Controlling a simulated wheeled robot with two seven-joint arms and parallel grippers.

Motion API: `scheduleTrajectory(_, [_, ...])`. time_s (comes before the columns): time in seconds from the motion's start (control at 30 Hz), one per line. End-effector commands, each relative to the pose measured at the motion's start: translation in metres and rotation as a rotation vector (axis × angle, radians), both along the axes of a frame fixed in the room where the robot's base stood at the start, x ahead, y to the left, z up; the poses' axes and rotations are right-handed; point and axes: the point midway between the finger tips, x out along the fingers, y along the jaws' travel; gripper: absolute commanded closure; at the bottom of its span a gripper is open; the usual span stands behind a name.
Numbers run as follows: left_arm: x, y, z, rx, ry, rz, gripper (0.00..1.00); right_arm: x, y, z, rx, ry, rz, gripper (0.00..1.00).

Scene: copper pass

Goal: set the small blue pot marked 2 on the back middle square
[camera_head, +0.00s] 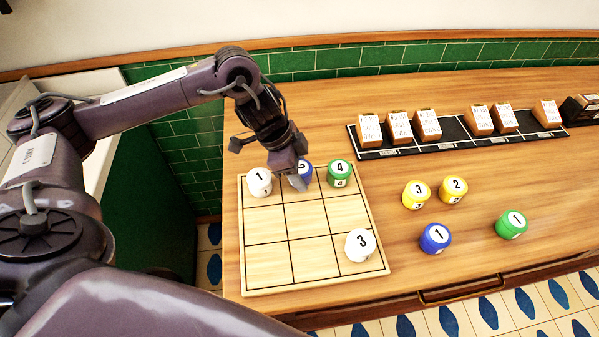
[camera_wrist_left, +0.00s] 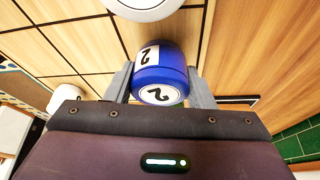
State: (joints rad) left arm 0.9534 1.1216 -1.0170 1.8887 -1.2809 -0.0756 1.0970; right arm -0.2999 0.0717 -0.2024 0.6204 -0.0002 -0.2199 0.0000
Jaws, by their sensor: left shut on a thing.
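The small blue pot marked 2 (camera_wrist_left: 160,72) sits between the two fingers of my left gripper (camera_wrist_left: 161,88) in the wrist view, its number showing on top and side. In the head view my left gripper (camera_head: 299,178) is shut on the blue pot (camera_head: 306,171) at the back middle square of the wooden grid board (camera_head: 266,260). The fingers partly cover the pot there. I cannot tell whether its base touches the board. My right gripper is not in view.
A white pot marked 1 (camera_head: 259,183) and a green pot marked 4 (camera_head: 339,174) flank it closely in the back row. A white pot marked 3 (camera_head: 360,245) stands front right. Loose yellow (camera_head: 415,194), blue (camera_head: 435,238) and green (camera_head: 511,225) pots stand right of the board.

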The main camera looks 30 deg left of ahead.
Motion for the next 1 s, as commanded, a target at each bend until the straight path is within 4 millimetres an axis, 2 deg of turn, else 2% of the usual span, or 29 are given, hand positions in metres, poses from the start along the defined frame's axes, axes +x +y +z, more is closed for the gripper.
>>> scheduleTrajectory(0.13, [0.0, 0.0, -0.012, 0.0, -0.001, 0.0, 0.77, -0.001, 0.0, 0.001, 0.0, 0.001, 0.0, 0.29])
scheduleTrajectory(0.5, [0.0, 0.0, -0.017, 0.0, -0.002, -0.001, 0.77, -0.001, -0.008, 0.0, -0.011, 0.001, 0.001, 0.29])
scheduleTrajectory(0.53, [0.0, 0.0, -0.016, 0.0, -0.002, 0.0, 0.47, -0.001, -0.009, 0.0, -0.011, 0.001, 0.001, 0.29])
scheduleTrajectory(0.67, [0.0, 0.0, -0.016, 0.0, -0.002, -0.001, 0.3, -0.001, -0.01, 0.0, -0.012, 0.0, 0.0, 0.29])
scheduleTrajectory(1.0, [0.0, 0.0, -0.012, 0.0, -0.002, 0.0, 0.29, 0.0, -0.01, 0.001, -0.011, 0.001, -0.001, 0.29])
